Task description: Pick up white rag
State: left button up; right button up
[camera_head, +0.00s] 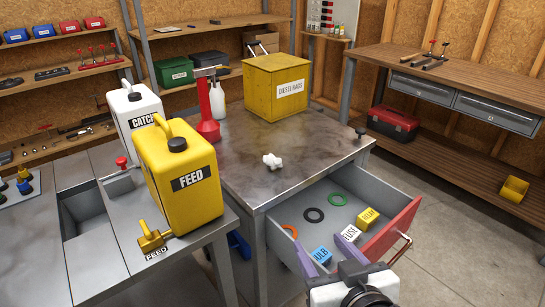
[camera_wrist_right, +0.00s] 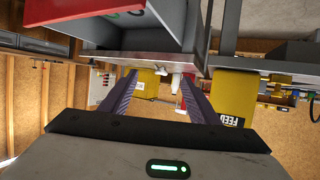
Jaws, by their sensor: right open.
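The white rag (camera_head: 272,160) is a small crumpled lump on the grey metal bench top (camera_head: 310,142), near its front edge. In the right wrist view, which is upside down, a small white patch that looks like the rag (camera_wrist_right: 176,79) shows beyond the fingers. My right gripper (camera_head: 320,242) is open, its two purple-grey fingers apart with nothing between them. It is in front of the bench, over the open drawer (camera_head: 342,183), well short of the rag. My left gripper is not in view.
The open drawer with a red front (camera_head: 392,230) holds rings and small boxes. Bench space around the rag is clear.

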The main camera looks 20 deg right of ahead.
aim_at(272, 162)
jog(key=z, duration=0.1)
jog(key=i, duration=0.95)
jog(key=u, duration=0.1)
